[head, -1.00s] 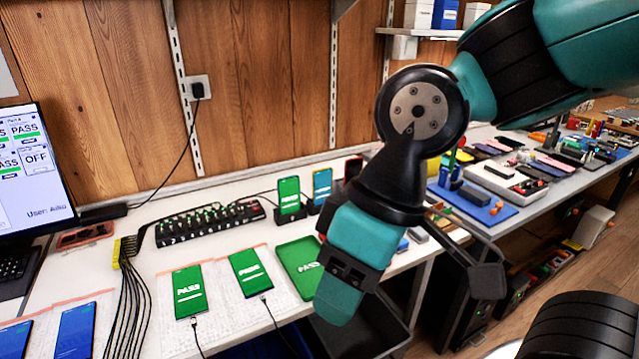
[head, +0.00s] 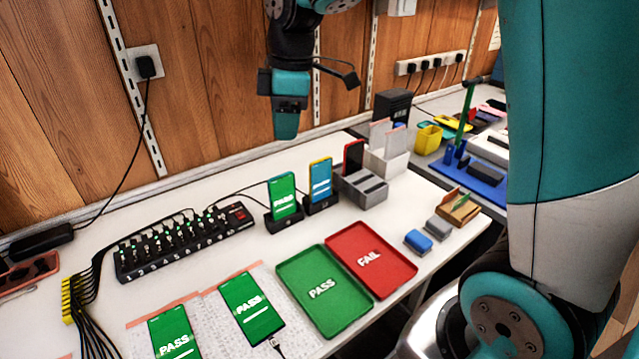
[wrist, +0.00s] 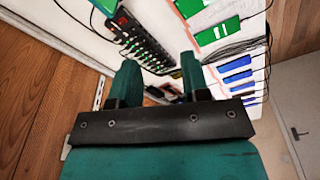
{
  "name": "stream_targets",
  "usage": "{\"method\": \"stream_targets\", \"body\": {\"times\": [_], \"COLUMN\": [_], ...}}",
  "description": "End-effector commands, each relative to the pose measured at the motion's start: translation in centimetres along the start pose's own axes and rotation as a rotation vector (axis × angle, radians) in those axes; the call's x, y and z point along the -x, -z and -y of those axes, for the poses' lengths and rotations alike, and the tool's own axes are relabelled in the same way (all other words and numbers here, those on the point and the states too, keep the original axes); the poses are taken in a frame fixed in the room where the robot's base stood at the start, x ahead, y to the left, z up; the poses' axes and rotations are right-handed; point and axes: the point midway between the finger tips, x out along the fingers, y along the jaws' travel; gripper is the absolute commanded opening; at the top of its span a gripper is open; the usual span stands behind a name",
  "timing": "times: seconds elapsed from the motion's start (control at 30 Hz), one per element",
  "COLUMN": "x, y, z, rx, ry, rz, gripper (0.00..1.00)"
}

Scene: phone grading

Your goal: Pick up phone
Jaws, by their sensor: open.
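My gripper (head: 286,132) hangs fingers-down in the head view, in front of the wood wall and above the charging stands. In the wrist view its two teal fingers (wrist: 159,72) are apart with nothing held between them. Two phones with green PASS screens, one left (head: 174,334) and one right (head: 252,308), lie flat on paper. A green-screen phone (head: 282,195) and a yellow-edged blue-screen phone (head: 320,180) stand upright in black stands. A red-edged dark phone (head: 353,158) stands in a grey holder (head: 362,188). The wrist view also shows several blue-screen phones (wrist: 237,77).
A green PASS tray (head: 310,312) and a red FAIL tray (head: 392,280) lie empty at the table front. A black numbered hub (head: 185,246) with cables sits at the left. Small blocks and a white box (head: 386,165) stand right.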

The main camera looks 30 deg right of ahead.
Motion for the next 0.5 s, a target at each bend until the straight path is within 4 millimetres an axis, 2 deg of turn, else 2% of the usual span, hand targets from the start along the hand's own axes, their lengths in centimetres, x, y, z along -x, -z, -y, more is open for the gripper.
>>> {"method": "stream_targets", "body": {"times": [0.03, 0.1, 0.2, 0.33, 0.5], "x": [-1.1, -2.0, -3.3, -4.4, -6.1], "y": [-1.5, -3.7, -6.7, -9.4, -10.7], "z": [-4.1, -8.6, -13.1, -16.3, -17.4], "rx": [0.066, 0.170, 0.291, 0.389, 0.431], "ry": [-0.002, 0.000, 0.012, 0.031, 0.040], "rz": [0.031, 0.069, 0.106, 0.130, 0.137], "gripper": [0.43, 0.43, 0.43, 0.43, 0.43]}}
